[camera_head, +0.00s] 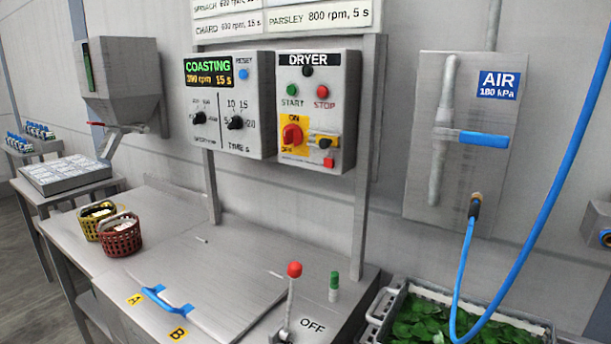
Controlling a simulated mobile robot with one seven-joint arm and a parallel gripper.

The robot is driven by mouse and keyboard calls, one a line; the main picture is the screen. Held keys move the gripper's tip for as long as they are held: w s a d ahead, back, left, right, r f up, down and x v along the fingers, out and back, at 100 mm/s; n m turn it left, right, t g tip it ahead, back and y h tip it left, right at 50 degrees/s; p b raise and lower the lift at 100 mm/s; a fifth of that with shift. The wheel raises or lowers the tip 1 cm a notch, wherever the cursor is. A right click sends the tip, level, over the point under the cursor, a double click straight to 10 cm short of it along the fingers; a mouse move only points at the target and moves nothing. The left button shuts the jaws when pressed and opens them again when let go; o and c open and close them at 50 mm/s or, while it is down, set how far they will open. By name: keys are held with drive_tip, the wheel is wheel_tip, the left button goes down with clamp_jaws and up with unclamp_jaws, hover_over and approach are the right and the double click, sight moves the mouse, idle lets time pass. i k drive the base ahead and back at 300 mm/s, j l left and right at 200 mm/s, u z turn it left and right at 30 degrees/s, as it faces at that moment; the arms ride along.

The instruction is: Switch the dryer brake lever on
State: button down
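A metal lever with a red ball knob (294,270) stands at the front right of the steel bench, close to the dryer lid; I take it to be the brake lever. It stands nearly upright, its top leaning slightly right. An "OFF" label (312,326) is beside its base; no "ON" label shows near it. The display (209,72) reads "COASTING", about 390 rpm, 15 s. The dryer control box (317,109) has a red rotary switch (292,135) in a yellow ON/OFF plate. My gripper is not in view.
A green-topped post (334,285) stands just right of the lever. The closed lid (205,285) has a blue handle (166,301). Two baskets (120,236) stand left. A crate of greens (384,304) and a hanging blue hose (543,235) are at right.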

sight(295, 269)
drive_tip(key=k+l+z, duration=0.1)
drive_tip(key=z, duration=0.4)
drive_tip(key=k+l+z, duration=0.2)
drive_tip(key=z, duration=0.25)
